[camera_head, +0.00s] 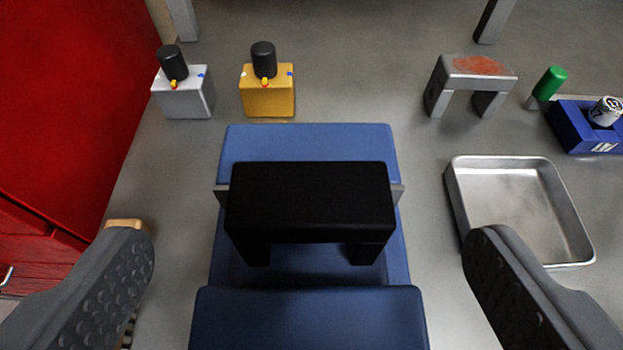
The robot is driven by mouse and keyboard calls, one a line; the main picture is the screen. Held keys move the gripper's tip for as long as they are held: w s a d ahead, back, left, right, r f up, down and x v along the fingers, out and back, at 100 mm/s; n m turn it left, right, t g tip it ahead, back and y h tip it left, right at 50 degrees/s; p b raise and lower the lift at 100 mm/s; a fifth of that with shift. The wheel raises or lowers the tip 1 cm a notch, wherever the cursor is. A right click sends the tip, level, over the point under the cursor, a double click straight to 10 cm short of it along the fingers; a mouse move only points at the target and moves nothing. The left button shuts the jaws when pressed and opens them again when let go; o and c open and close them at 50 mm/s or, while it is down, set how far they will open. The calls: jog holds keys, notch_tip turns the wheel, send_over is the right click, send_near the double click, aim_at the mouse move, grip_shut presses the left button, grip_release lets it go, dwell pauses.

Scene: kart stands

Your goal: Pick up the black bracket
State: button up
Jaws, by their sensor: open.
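The black bracket (310,200) sits upright on a blue stand (308,142) in the middle of the view. It is a flat bar with two short legs pointing down. My gripper (308,250) is open, with one textured grey finger at the lower left and the other at the lower right. The bracket lies between the fingers in the picture, a little above the line of their tips. Neither finger appears to touch it. The lower ends of its legs are in shadow.
A metal tray (452,200) is at right. Behind stand a grey bracket with an orange patch (478,70), a white block (185,98) and a yellow block (267,100) with black knobs, a green cylinder (549,83) and a blue holder (572,130) with a can. A red cabinet (75,100) is at left.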

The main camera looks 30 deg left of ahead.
aim_at(314, 202)
jog(key=shift+f+p+x, duration=0.25)
jog(key=shift+p+x, duration=0.05)
jog(key=shift+x, duration=2.3)
jog(key=shift+s+d, duration=0.1)
jog(key=c, duration=1.4)
